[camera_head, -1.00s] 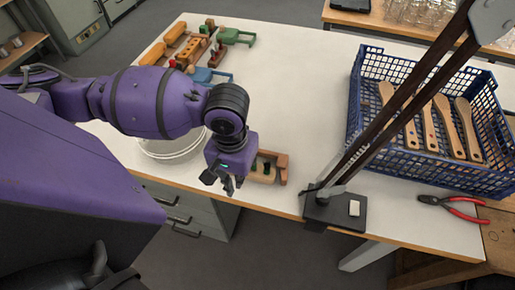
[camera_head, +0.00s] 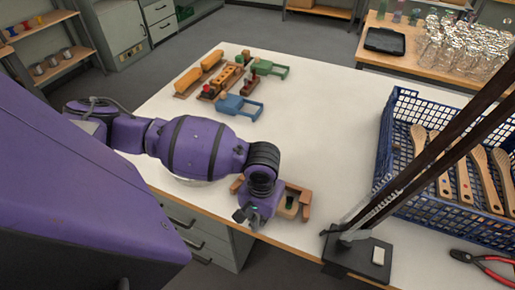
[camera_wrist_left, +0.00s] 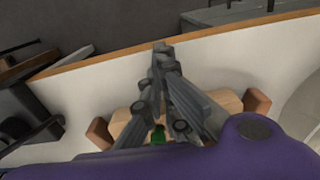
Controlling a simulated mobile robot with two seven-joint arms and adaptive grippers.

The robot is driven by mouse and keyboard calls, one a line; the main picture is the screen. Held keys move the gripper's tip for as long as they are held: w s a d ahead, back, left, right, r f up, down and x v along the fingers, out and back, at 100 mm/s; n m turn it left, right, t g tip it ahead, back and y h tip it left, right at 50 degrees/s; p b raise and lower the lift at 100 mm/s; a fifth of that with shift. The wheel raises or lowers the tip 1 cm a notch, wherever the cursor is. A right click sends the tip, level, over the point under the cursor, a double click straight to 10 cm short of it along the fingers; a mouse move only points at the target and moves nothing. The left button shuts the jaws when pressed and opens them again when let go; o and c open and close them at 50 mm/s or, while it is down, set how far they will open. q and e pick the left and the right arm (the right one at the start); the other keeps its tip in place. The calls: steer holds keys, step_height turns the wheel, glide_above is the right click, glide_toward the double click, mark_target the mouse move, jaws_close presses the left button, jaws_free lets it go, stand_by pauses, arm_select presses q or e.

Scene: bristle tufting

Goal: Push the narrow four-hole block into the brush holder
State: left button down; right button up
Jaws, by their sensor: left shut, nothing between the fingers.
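A wooden holder (camera_head: 304,203) with raised end posts stands near the table's front edge. I take it for the brush holder. It also shows in the left wrist view (camera_wrist_left: 257,102), behind the fingers. A small green part (camera_head: 290,203) shows inside it; the green also shows in the wrist view (camera_wrist_left: 158,136). My left gripper (camera_head: 246,218) is shut and empty, at the holder's front left, covering much of it. In the wrist view its fingers (camera_wrist_left: 160,62) are together over the holder's middle. I cannot make out the narrow four-hole block there. My right gripper is out of view.
Orange blocks (camera_head: 187,82), a blue clamp (camera_head: 238,108) and a green clamp (camera_head: 268,69) lie at the back left. A blue basket (camera_head: 392,155) with wooden brushes stands right. A lamp base (camera_head: 357,258) and red pliers (camera_head: 490,262) sit near the front edge. The table's middle is clear.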

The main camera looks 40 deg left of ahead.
arm_select(q)
steer(key=shift+s, duration=0.1)
steer(key=shift+w+a+r+p, duration=0.15)
steer(key=shift+w+p, duration=0.15)
steer(key=shift+w, duration=0.2)
steer(key=shift+w+r+p, duration=0.1)
steer(key=shift+w+p, duration=0.2)
steer(key=shift+w, duration=0.4)
steer(key=shift+f, duration=0.15)
steer(key=shift+s, duration=0.1)
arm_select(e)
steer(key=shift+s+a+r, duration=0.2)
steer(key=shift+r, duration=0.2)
arm_select(q)
steer(key=shift+a, duration=0.1)
